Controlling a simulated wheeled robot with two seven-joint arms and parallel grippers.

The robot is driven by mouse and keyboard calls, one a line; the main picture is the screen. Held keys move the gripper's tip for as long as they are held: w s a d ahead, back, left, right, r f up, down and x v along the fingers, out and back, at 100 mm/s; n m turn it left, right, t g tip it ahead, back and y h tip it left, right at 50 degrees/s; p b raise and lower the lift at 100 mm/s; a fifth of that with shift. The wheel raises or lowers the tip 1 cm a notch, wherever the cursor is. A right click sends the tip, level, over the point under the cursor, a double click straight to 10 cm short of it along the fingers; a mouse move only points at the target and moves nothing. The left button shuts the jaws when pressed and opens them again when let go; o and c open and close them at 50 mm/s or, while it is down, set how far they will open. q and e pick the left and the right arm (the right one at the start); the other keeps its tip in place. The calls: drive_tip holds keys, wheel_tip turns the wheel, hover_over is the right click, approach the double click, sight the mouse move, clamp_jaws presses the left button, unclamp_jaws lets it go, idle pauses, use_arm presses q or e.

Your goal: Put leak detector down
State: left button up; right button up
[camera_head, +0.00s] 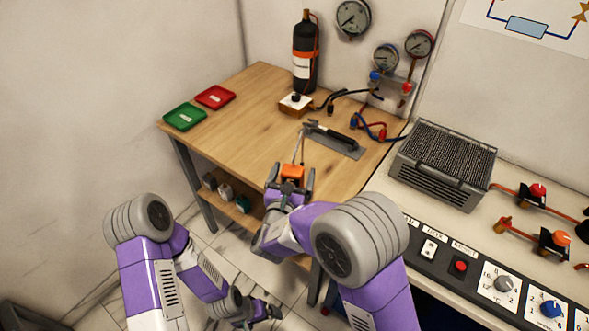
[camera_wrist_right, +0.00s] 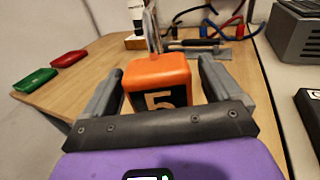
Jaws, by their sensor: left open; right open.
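An orange box-shaped device (camera_head: 292,171) with a dark face marked 5 is near the front edge of the wooden table; I take it to be the leak detector. It also shows in the right wrist view (camera_wrist_right: 158,75), with a thin pale part rising behind it. My right gripper (camera_head: 290,184) is open, with one finger on each side of the device. In the wrist view a gap shows at the right finger. Its underside is hidden, so I cannot tell whether it rests on the table. My left gripper (camera_head: 262,312) is open, low over the floor, and empty.
A black tool (camera_head: 338,137) lies on a grey mat (camera_head: 345,150) behind the device. Green (camera_head: 185,117) and red (camera_head: 215,97) trays sit at the left. A black cylinder (camera_head: 305,58), hoses and gauges are at the back. A grey finned unit (camera_head: 443,163) stands right. The table's left middle is clear.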

drive_tip(key=p+v, duration=0.1)
drive_tip(key=v, duration=0.9)
drive_tip(key=shift+s, duration=0.25)
